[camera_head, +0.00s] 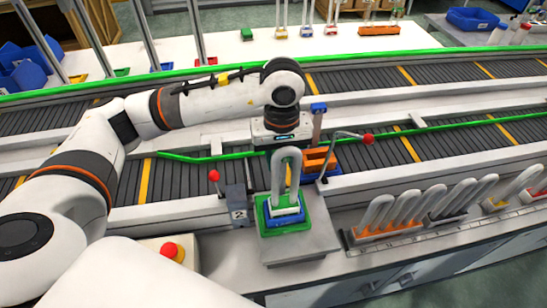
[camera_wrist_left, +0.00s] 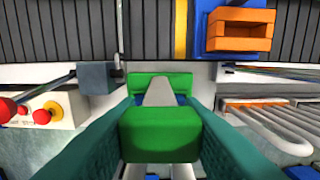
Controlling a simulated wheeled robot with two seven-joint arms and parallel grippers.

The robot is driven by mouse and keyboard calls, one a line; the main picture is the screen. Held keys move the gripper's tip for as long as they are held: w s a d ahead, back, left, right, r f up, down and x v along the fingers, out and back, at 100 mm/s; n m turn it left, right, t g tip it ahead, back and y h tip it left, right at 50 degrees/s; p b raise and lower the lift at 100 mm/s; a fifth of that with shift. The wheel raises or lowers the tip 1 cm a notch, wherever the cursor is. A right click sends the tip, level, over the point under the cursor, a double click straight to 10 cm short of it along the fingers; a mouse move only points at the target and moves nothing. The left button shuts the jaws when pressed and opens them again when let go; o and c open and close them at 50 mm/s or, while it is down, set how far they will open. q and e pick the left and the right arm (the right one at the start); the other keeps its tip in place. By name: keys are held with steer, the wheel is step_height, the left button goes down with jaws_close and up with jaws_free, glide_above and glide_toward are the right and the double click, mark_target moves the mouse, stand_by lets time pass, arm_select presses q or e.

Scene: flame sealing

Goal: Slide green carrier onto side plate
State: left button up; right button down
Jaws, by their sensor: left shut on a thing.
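The green carrier (camera_head: 262,225) sits on a grey plate (camera_head: 305,250) at the front of the conveyor, with a blue base (camera_head: 285,220) and an upright white U-shaped tube (camera_head: 287,165) on it. I take this grey plate to be the side plate. In the left wrist view the carrier's near green block (camera_wrist_left: 160,132) lies between the teal fingers of my left gripper (camera_wrist_left: 160,120), which is shut on it. In the head view the gripper body shows above and behind the tube; its fingers are hidden there. My right gripper is not in view.
An orange block (camera_head: 318,160) on a blue carrier stands on the belt just behind. A red-knobbed lever (camera_head: 368,139) is beside it. A grey box marked 2 (camera_head: 237,205) and a red button (camera_head: 172,251) are left. Racked tubes (camera_head: 405,209) stand right.

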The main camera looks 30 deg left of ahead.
arm_select(q)
steer(key=shift+s+d+f, duration=0.1)
steer(key=shift+s+d, duration=0.55)
steer(key=shift+s, duration=0.25)
steer(key=shift+s+d+f, duration=0.1)
steer(key=shift+s+d, duration=0.55)
steer(key=shift+s, duration=0.25)
steer(key=o, duration=1)
steer(key=shift+r, duration=0.1)
steer(key=shift+w+r, duration=0.1)
steer(key=shift+r+p, duration=2.05)
steer(key=shift+r, duration=3.95)
